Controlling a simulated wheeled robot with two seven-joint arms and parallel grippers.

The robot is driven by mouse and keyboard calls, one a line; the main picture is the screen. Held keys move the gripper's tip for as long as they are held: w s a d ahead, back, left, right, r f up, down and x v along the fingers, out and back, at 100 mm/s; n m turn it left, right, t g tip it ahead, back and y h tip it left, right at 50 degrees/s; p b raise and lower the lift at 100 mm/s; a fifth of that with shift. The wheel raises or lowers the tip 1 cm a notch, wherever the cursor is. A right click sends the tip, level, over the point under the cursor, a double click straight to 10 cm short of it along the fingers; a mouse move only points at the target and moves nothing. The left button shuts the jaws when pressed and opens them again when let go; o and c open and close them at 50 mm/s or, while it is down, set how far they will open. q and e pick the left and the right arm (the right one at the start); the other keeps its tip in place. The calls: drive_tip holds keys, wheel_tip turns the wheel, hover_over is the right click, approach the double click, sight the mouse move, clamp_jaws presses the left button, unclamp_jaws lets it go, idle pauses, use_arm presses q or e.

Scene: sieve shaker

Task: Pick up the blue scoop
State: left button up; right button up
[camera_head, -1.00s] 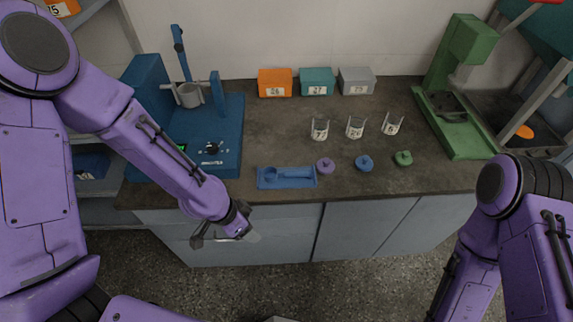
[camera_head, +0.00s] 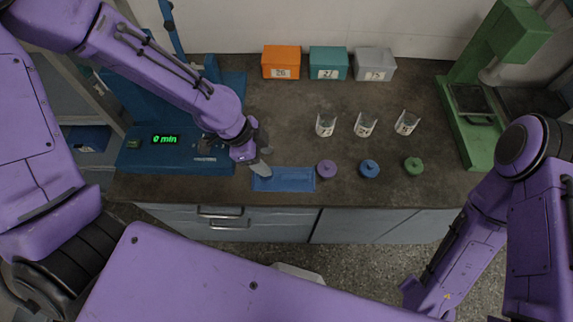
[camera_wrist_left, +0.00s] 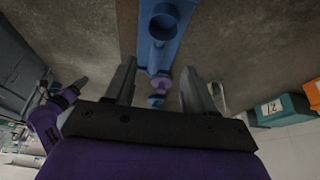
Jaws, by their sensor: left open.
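The blue scoop lies in a shallow blue tray (camera_head: 300,186) at the front edge of the counter; in the head view it is hard to tell apart from the tray. In the left wrist view the scoop (camera_wrist_left: 163,24) shows its round bowl at the top, with its handle running down toward the fingers. My left gripper (camera_head: 262,163) is at the tray's left end in the head view. In the left wrist view the gripper (camera_wrist_left: 160,90) is open and empty, its fingers spread to either side of the scoop's line. My right gripper is out of the picture.
Purple (camera_head: 327,169), blue (camera_head: 369,169) and green (camera_head: 413,165) knobbed pieces sit right of the tray. Three clear cups stand behind them. Orange (camera_head: 281,62), teal (camera_head: 328,62) and grey (camera_head: 374,63) boxes line the wall. A blue machine (camera_head: 150,155) stands left, a green one (camera_head: 462,130) right.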

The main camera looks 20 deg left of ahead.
sight(281, 175)
use_arm(q)
drive_tip(key=x, duration=0.3)
drive_tip(key=p+x, duration=0.1)
drive_tip(key=x, duration=0.5)
drive_tip(key=shift+d+r, duration=0.2)
drive_tip(key=shift+d, duration=0.05)
drive_tip(key=shift+c, duration=0.4)
clamp_jaws()
